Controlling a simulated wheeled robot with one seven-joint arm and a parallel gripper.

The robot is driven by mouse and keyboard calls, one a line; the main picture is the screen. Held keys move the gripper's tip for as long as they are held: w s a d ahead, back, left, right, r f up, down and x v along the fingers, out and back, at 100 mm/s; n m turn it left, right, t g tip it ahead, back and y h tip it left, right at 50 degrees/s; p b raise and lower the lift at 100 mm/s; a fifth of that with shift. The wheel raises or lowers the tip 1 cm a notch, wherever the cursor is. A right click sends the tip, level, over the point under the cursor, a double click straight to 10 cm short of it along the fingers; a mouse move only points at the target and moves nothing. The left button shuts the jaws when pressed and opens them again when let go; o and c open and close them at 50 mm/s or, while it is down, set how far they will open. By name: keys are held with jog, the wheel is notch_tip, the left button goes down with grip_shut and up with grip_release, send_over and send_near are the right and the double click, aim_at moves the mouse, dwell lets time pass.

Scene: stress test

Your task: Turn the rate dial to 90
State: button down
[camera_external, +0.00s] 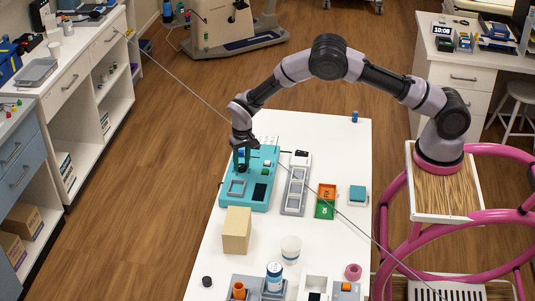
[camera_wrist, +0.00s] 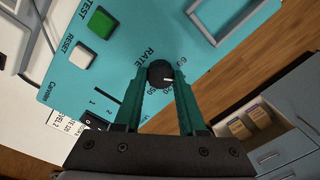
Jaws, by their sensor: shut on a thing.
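The rate dial (camera_wrist: 160,74) is a small black round knob on a teal panel (camera_wrist: 120,60), beside the printed word RATE. Its white mark points to the right in the wrist view. Numbers around it are partly hidden, so I cannot read its value for sure. My gripper (camera_wrist: 159,80) is shut on the dial, one green finger on each side. In the external view my gripper (camera_external: 241,150) is over the far left part of the teal panel (camera_external: 232,200), and the dial is hidden there.
A grey strip of trays (camera_external: 294,190), a tan block (camera_external: 236,231) and a white cup (camera_external: 291,249) are nearby on the white table (camera_external: 340,145). A thin cable crosses the external view.

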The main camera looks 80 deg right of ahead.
aim_at(243, 165)
jog(key=shift+m, duration=0.9)
jog(key=shift+c, duration=2.4)
grip_release()
jog(key=shift+r, duration=0.1)
notch_tip(243, 165, up, 11)
jog(key=shift+s, duration=0.25)
jog(key=shift+d, duration=0.1)
